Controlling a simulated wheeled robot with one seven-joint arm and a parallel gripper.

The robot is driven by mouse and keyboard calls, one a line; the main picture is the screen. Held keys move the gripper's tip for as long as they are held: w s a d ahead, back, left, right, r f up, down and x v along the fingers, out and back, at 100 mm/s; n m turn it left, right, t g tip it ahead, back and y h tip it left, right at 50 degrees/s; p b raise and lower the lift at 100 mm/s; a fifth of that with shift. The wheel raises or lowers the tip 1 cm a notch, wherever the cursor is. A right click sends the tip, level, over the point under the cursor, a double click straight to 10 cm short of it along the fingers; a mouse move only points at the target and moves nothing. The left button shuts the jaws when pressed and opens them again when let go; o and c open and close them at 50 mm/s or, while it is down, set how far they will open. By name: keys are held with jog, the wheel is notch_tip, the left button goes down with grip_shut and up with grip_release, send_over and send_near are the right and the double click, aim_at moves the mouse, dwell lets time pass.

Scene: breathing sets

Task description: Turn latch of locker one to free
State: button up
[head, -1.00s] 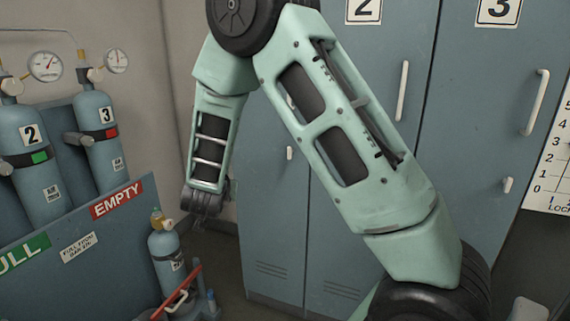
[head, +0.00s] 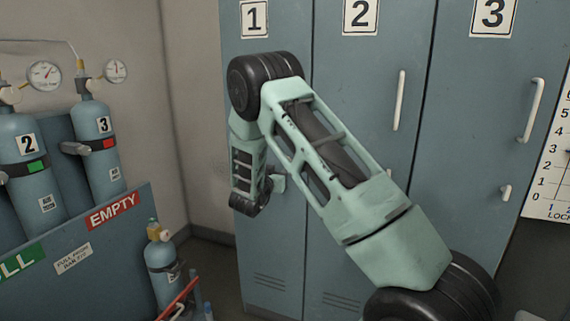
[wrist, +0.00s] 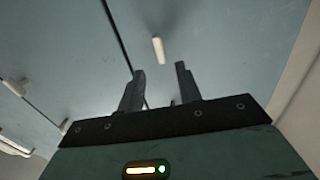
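Locker one (head: 268,30) is the blue-grey door at the left of the row, marked 1. Its latch (wrist: 158,50) is a small white bar in the wrist view, roughly in line with the nearby dark door seam. My gripper (wrist: 159,68) is open and empty. Its two dark fingers point at the door, with the latch showing beyond and between their tips, apart from them. In the head view my arm hides the latch and most of the gripper.
Locker two (head: 345,70) and locker three (head: 465,100) stand to the right with white handles. At left is a cylinder rack with an EMPTY sign (head: 112,211). A small cylinder (head: 162,262) stands on the floor beside it.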

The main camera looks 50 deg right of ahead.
jog(key=x, duration=0.6)
jog(key=shift+w+d+p, duration=0.15)
jog(key=shift+d+p, duration=0.15)
grip_shut()
